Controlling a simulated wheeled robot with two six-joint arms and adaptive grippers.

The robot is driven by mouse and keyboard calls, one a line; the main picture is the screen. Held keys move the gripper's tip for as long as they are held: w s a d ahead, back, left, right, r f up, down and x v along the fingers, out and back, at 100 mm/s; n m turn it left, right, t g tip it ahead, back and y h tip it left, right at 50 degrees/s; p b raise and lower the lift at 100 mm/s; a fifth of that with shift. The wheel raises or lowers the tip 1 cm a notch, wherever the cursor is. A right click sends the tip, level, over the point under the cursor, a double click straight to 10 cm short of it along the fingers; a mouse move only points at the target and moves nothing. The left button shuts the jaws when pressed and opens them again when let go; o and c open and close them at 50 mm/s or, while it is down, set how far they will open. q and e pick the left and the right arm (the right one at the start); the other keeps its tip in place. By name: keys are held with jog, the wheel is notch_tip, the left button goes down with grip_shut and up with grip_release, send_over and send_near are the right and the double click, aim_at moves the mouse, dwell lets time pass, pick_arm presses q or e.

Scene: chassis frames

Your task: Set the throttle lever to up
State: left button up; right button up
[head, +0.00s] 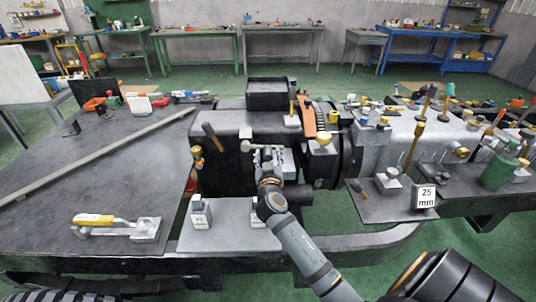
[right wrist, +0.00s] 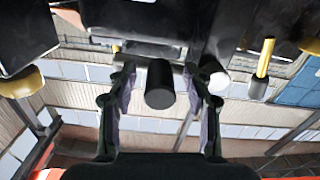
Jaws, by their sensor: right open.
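My right gripper (head: 268,155) is at the front of the dark machine block (head: 225,158), in the middle of the head view. In the right wrist view the right gripper (right wrist: 160,78) is open, with one finger on each side of a short black cylindrical handle (right wrist: 160,92). I see a gap on both sides of the handle. I cannot tell for sure that it is the throttle lever; no label shows on it. In the head view my gripper and wrist hide much of this spot. My left gripper is not in view.
A black-handled lever (head: 211,133) stands left of my gripper, and another (head: 292,95) stands above it. A yellow-handled tool (head: 95,220) lies on the left table. Small labelled blocks (head: 201,212) sit on the front plate.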

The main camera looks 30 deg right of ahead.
grip_shut()
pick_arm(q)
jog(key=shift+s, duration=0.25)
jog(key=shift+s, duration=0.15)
pick_arm(e)
jog(key=shift+r, duration=0.1)
